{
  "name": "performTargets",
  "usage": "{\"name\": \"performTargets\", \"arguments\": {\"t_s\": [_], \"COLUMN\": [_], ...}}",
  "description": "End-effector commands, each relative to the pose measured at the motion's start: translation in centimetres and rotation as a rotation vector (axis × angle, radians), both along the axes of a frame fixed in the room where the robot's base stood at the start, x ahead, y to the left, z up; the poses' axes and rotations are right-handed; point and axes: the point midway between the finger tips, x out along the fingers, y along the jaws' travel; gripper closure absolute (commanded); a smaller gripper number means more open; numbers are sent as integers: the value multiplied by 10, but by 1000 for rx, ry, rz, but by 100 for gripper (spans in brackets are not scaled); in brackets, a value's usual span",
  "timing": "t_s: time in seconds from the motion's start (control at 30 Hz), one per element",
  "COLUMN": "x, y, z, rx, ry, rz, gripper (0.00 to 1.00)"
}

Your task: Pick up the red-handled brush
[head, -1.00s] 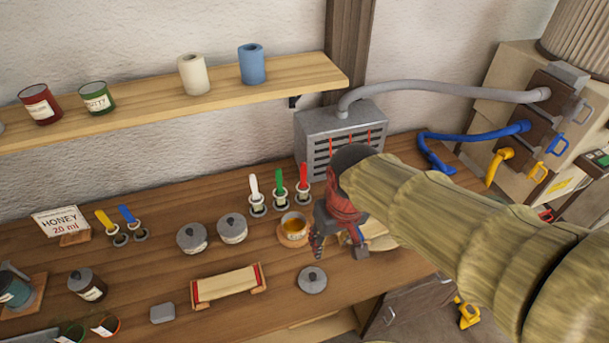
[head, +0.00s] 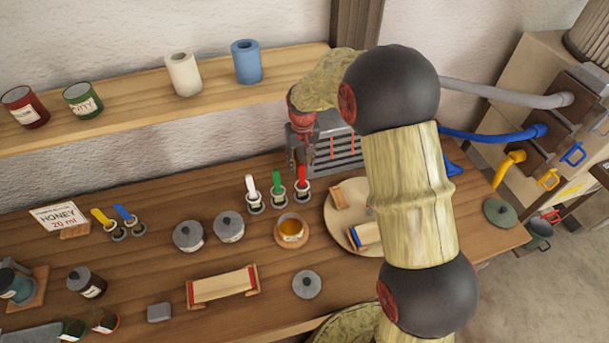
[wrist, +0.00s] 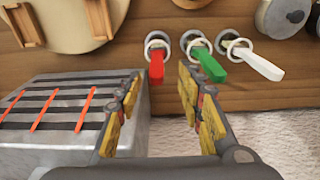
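The red-handled brush (head: 302,178) stands handle-up in a small ringed holder on the bench, at the right end of a row with a green-handled brush (head: 278,183) and a white-handled brush (head: 252,187). My gripper (head: 300,165) is open and empty, behind and above the red brush, in front of the grey slotted box. In the wrist view the red handle (wrist: 156,66) lies just beyond the fingertips, between their lines and nearer the left finger. The green handle (wrist: 209,63) lies beyond the right finger. No contact with the red handle shows.
The grey slotted box (wrist: 70,110) is close beside the left finger in the wrist view. A cup of amber liquid (head: 291,228) and a round board (head: 345,205) stand near the brushes. A wooden shelf (head: 130,115) runs along the wall.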

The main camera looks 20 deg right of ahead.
Motion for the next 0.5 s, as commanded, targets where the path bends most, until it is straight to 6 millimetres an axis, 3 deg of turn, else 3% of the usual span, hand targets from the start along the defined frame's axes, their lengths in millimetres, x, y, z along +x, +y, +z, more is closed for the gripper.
{"name": "performTargets", "arguments": {"t_s": [0.5], "x": [8], "y": [-4], "z": [-39], "rx": [0], "ry": [-15], "rz": [-3], "gripper": [62]}}
